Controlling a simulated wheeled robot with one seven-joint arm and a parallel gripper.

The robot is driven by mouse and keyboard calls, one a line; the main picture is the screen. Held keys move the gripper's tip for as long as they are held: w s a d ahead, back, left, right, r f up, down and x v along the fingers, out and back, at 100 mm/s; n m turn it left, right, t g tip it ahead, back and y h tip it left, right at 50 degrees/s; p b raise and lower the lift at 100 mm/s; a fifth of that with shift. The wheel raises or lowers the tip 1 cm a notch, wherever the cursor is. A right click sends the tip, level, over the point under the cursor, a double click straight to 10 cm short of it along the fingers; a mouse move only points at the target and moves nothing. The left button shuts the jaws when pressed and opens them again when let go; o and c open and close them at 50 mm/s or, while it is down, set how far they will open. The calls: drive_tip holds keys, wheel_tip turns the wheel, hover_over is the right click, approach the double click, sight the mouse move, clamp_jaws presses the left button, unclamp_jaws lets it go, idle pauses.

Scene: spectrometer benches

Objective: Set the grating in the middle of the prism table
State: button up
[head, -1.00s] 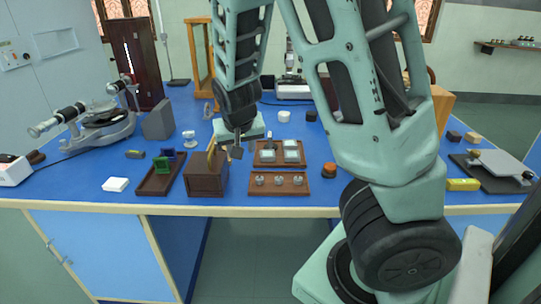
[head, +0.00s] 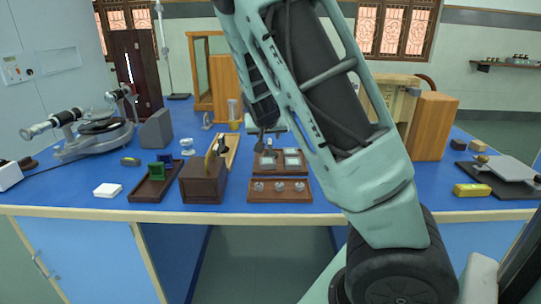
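The spectrometer (head: 88,132) stands at the left of the blue bench. A dark round plate (head: 103,126) on it looks like the prism table, and I see nothing standing on it. I cannot single out the grating for sure. A small green piece (head: 162,170) and a blue piece stand in a brown tray (head: 148,192). A thin yellowish-brown plate (head: 211,152) stands upright at the dark wooden box (head: 203,184). My arm crosses the middle of the view and hides most of its own end. The gripper's fingers and anything held do not show clearly.
A brown tray with glass-like squares (head: 280,171) and a tray with several round pieces (head: 280,196) lie at front centre. A grey block (head: 156,129) stands right of the spectrometer. A white pad (head: 108,190) lies near the front edge. Wooden cases stand behind.

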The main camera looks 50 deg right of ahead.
sight(270, 142)
drive_tip(key=b+x, duration=0.1)
drive_tip(key=x, duration=0.8)
drive_tip(key=shift+w+d+f, duration=0.1)
drive_tip(key=shift+f, duration=0.15)
clamp_jaws()
